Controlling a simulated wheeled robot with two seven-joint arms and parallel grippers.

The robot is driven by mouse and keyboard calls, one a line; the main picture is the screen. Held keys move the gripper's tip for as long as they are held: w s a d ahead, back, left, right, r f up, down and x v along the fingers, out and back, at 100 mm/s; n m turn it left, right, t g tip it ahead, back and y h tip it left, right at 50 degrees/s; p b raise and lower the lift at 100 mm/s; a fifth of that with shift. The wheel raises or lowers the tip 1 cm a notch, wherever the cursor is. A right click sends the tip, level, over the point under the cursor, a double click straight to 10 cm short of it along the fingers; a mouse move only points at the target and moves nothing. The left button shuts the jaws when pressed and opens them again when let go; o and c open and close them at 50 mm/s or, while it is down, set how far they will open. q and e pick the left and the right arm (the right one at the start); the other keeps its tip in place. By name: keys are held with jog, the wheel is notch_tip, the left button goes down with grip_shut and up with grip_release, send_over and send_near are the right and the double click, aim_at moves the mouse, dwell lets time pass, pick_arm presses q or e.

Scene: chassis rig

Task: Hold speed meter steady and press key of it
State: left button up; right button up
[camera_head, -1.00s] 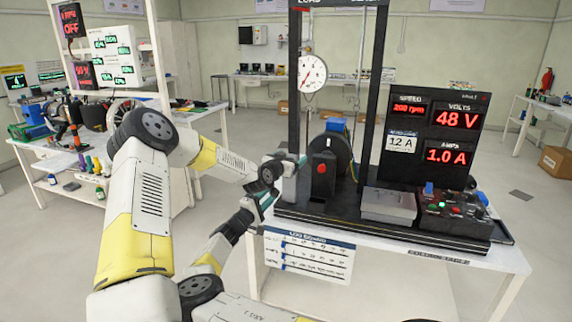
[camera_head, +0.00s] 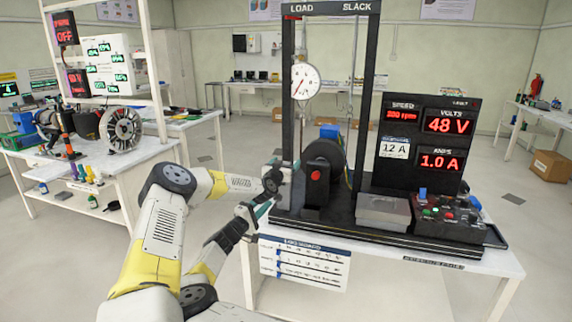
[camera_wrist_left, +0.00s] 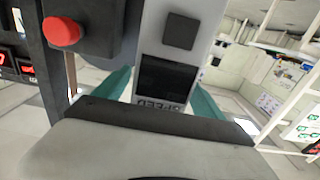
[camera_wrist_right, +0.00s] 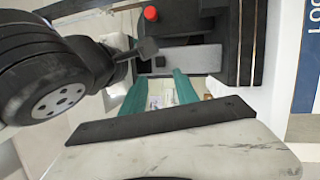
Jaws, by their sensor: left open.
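The speed meter (camera_wrist_left: 203,62) is a light grey handheld box with a dark screen and a dark square key (camera_wrist_left: 180,31). Its SPEED lettering is upside down in the left wrist view. In the head view it is a small grey shape (camera_head: 285,190) beside the rig, partly hidden by my arms. My left gripper (camera_wrist_left: 160,88) is open, with teal fingers on either side of the meter's screen end; contact cannot be told. My right gripper (camera_wrist_right: 159,86) looks open and empty, its fingers just short of a grey body (camera_wrist_right: 190,58) that appears to be the meter.
The rig has a red button (camera_head: 315,175), a dial gauge (camera_head: 305,82), a display panel (camera_head: 421,188) and a control box (camera_head: 447,228) on a white table (camera_head: 420,262). My other arm's dark wrist crowds the right wrist view's left side. A shelved bench (camera_head: 120,190) stands at left.

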pick_arm(q)
jog(key=shift+w+d, duration=0.1)
jog(key=shift+w, duration=0.05)
jog(key=shift+c, duration=0.2)
jog(key=c, duration=1.4)
jog(key=shift+c, duration=1.2)
pick_arm(e)
jog(key=shift+c, duration=0.8)
grip_shut()
jog(key=shift+f, duration=0.1)
dwell(0.3)
